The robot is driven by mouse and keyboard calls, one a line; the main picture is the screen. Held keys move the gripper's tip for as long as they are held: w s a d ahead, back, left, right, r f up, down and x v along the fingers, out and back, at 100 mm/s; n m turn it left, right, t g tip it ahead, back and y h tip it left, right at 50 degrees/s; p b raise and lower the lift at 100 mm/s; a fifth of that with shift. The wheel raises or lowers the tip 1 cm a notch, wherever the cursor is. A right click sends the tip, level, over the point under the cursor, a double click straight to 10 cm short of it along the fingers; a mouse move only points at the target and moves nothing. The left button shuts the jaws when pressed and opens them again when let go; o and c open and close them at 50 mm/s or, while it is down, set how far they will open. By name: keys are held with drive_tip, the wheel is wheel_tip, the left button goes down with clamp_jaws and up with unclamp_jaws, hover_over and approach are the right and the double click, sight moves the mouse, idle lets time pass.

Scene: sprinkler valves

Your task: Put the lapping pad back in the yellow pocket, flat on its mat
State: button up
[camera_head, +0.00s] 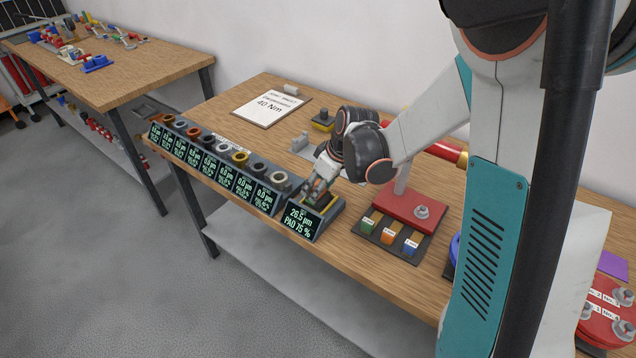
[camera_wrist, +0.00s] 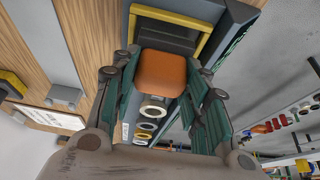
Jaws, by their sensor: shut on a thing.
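My gripper (camera_wrist: 165,68) is shut on the lapping pad (camera_wrist: 162,74), an orange-brown block with rounded corners, held between the green-sided fingers. In the head view my gripper (camera_head: 318,194) is low over the station with the "26.5 µm PAD 75 %" display (camera_head: 300,219). A yellow frame (camera_wrist: 172,15) with a dark inside lies just beyond the pad in the wrist view; its yellow edge also shows in the head view (camera_head: 329,207). I cannot tell whether the pad touches it. The dark mat is partly hidden. A second yellow-and-black item (camera_head: 323,121) stands farther back; I cannot tell which is the pocket.
A row of displays with rings (camera_head: 219,163) runs left of the station. A red stand (camera_head: 408,206) with coloured blocks is on the right. The bench's front edge is close.

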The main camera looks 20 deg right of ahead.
drive_tip(key=shift+f, duration=0.55)
drive_tip(key=o, duration=1.1)
drive_tip(key=shift+r, duration=0.1)
drive_tip(key=shift+r+p, duration=2.2)
drive_tip(key=shift+r, duration=1.25)
drive_tip(key=shift+s+r, duration=0.1)
